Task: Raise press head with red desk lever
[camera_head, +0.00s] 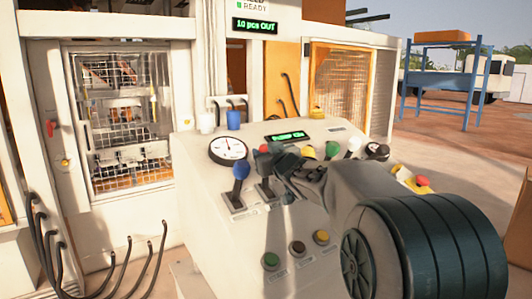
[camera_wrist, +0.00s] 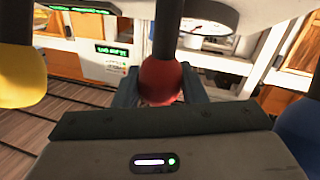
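The red desk lever has a round red knob (camera_wrist: 160,80) on a dark shaft, large in the middle of the wrist view. My gripper (camera_wrist: 160,88) has one finger on each side of this knob, with no clear gap seen, so it looks shut on it. In the head view my gripper (camera_head: 272,158) reaches over the sloped desk from the right and hides most of the lever; only a bit of red shows. The press (camera_head: 120,115) stands behind a mesh guard at left; its head is hard to make out.
A blue-knobbed lever (camera_head: 240,171) stands close left of my gripper. Yellow, green, white and black knobs line the desk to the right, near a red button (camera_head: 421,180). Push buttons (camera_head: 297,248) sit on the front.

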